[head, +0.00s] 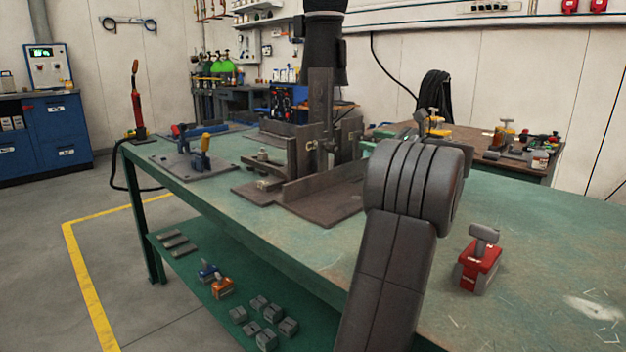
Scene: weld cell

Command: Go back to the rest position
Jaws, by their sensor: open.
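My arm rises from the bottom of the head view, and its thick grey elbow stands over the green workbench (300,240). I cannot make out my gripper; the rest of the arm beyond the elbow is hidden or out of sight. A dark steel fixture (325,205) with upright plates stands on the bench, left of the elbow. A red block with a grey T-shaped handle (478,265) stands upright on the bench, right of my arm and apart from it.
A plate with blue and yellow-handled clamps (195,162) lies on the bench's left part. A red upright tool (137,105) stands at its far left corner. A lower shelf (190,270) holds small blocks. A brown table (470,142) stands behind. The bench's right front is mostly clear.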

